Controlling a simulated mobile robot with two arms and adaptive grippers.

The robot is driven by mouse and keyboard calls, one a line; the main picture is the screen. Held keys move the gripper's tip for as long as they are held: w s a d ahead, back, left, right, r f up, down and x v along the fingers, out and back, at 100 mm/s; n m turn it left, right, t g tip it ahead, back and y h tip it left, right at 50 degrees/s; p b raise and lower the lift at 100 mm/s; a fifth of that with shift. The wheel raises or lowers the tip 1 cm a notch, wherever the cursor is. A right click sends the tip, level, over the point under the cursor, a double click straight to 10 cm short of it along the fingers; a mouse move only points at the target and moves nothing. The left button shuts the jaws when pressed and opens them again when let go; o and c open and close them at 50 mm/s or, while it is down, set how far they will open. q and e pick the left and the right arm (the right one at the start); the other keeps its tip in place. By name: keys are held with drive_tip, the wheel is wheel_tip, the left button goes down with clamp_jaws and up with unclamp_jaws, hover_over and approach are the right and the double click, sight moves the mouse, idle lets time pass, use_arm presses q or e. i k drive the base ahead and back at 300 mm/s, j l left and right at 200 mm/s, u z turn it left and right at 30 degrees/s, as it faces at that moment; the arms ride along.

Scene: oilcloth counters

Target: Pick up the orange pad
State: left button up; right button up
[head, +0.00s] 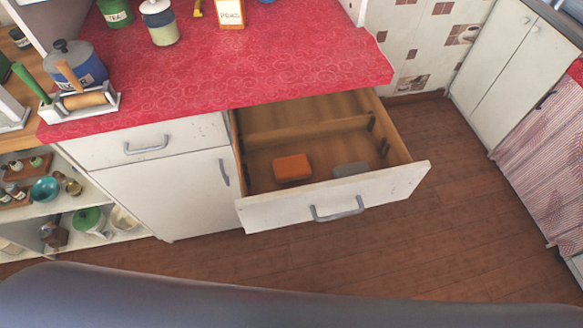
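The orange pad (292,168) is a small block with rounded corners. It lies on the floor of the open drawer (333,200), in the front compartment, left of the middle. A grey pad (350,169) lies to its right in the same compartment, partly hidden by the drawer front. A wooden divider (306,131) runs across the drawer behind them. Neither of my grippers shows in the head view.
The red counter (250,80) overhangs the back of the drawer. A rolling pin (86,99), jars and a small box (230,12) stand on it. Shelves with bowls (44,189) are at the left. The wooden floor (450,220) right of the drawer is clear.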

sight(287, 169)
drive_tip(key=i+l+u, duration=0.3)
drive_tip(key=l, duration=0.15)
drive_tip(key=l+u, duration=0.25)
drive_tip(key=l, duration=0.25)
drive_tip(key=i+l+u, duration=0.15)
drive_tip(key=l+u, duration=0.15)
drive_tip(key=l, duration=0.25)
drive_tip(key=l+u, duration=0.25)
drive_tip(key=l, duration=0.25)
